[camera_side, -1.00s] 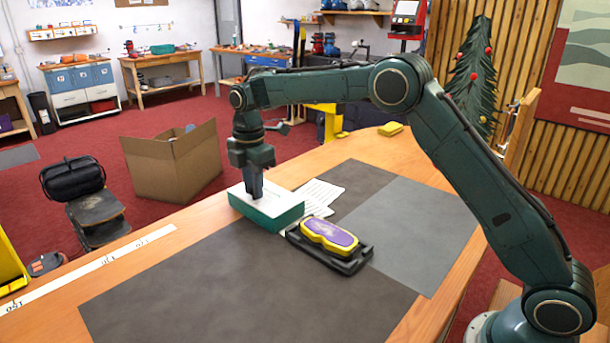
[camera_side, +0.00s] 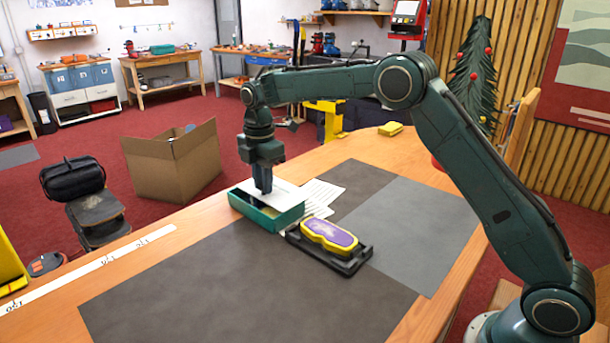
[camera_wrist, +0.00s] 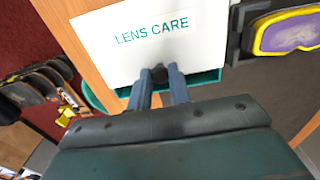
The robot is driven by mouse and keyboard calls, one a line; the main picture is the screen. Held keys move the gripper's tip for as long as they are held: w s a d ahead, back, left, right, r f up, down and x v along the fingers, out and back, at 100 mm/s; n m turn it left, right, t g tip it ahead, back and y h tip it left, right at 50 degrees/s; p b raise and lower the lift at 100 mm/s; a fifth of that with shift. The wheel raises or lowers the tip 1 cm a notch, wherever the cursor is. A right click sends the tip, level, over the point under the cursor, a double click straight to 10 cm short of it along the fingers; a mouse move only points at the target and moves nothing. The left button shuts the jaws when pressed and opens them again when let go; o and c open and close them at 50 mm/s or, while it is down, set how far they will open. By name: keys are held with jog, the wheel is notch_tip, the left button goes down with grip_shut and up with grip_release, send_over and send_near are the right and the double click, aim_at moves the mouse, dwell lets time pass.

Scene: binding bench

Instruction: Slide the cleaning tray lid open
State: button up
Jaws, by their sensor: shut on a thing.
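The cleaning tray (camera_side: 262,215) is a teal box on the wooden bench by the edge of the dark mat. Its white lid (camera_side: 284,190) is partly slid toward the right, and a dark opening shows at the tray's left end. In the wrist view the lid (camera_wrist: 122,62) reads "LENS CARE", with a teal strip of the tray (camera_wrist: 207,78) beside it. My gripper (camera_side: 266,191) points down onto the lid. In the wrist view my gripper (camera_wrist: 159,80) is shut on a small dark knob (camera_wrist: 159,71) on the lid.
Yellow-rimmed goggles with a purple lens (camera_side: 329,235) lie on a black holder (camera_side: 352,262) in front of the tray, to the right. White printed sheets (camera_side: 322,194) lie behind the tray. The dark mat (camera_side: 240,290) is bare at the front.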

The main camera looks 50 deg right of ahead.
jog(key=shift+d, duration=2.85)
jog(key=o, duration=0.4)
jog(key=shift+o, duration=0.2)
jog(key=shift+r, duration=0.1)
jog(key=shift+r, duration=2.95)
jog(key=shift+r, duration=0.15)
jog(key=shift+r, duration=1.85)
